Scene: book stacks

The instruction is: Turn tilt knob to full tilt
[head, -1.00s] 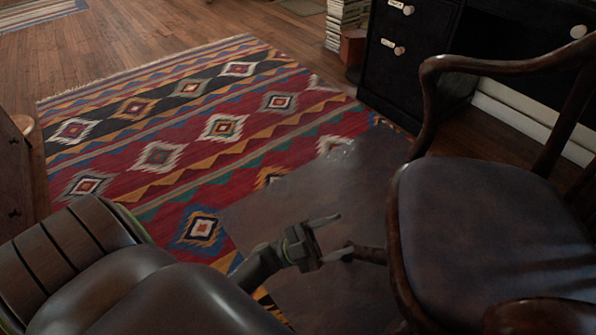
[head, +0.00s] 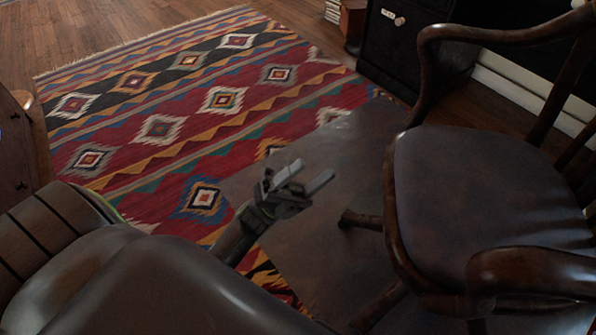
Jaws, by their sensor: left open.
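A dark wooden armchair stands at the right, its leather seat (head: 480,195) facing up. A short dark rod with a rounded end (head: 358,219) sticks out to the left from under the seat; I cannot tell for sure whether it is the tilt knob. My left gripper (head: 312,174) is open and empty, its two fingers pointing up and right. In the picture it lies up and left of the rod's end, apart from it, over the clear floor mat. My right gripper is not in view.
A patterned red rug (head: 190,120) lies on the wooden floor, partly under a see-through floor mat (head: 335,270). A black drawer cabinet (head: 400,55) stands behind the chair. The chair's armrest (head: 480,32) curves above the seat.

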